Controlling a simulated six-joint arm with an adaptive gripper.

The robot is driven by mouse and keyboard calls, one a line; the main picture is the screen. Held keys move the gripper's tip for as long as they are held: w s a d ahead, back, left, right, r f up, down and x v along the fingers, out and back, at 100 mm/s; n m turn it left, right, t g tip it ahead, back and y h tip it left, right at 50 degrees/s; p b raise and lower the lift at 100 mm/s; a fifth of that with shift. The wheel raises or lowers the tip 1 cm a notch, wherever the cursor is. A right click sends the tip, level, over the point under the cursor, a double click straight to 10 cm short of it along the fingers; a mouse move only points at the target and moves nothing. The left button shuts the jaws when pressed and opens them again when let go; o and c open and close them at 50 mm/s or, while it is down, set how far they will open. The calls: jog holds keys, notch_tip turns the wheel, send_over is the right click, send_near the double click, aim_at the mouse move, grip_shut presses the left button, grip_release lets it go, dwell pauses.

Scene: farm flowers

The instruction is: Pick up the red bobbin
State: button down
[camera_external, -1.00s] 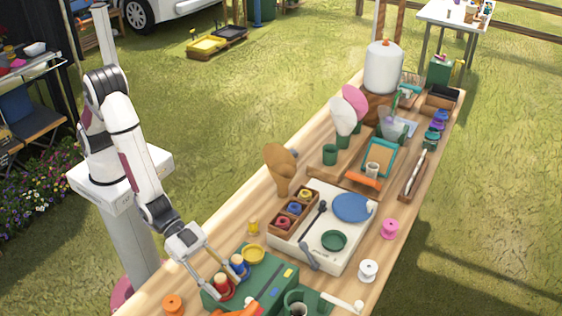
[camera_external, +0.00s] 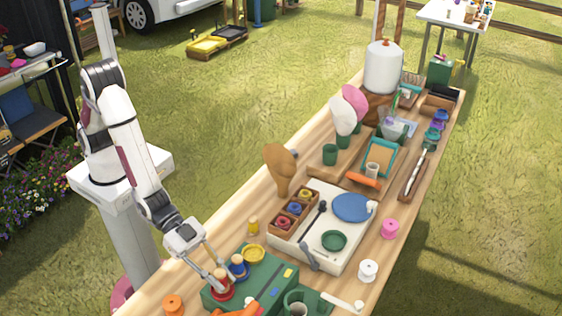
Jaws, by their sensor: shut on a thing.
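The red bobbin (camera_external: 221,291) with a tan top stands on the green box (camera_external: 259,287) at the front of the long wooden table. My gripper (camera_external: 220,275) reaches down from the left and is shut on this bobbin, with one finger on each side of its upper part. The bobbin still appears upright at the box top, and I cannot tell whether it touches the box. A blue bobbin (camera_external: 238,268) stands close beside it on the right.
A wooden tray with small spools (camera_external: 295,208) lies further back. White (camera_external: 368,270) and pink (camera_external: 390,229) spools stand near the right edge. Open table surface shows between these.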

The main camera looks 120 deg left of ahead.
aim_at(220, 273)
jog(key=shift+r, duration=4.1)
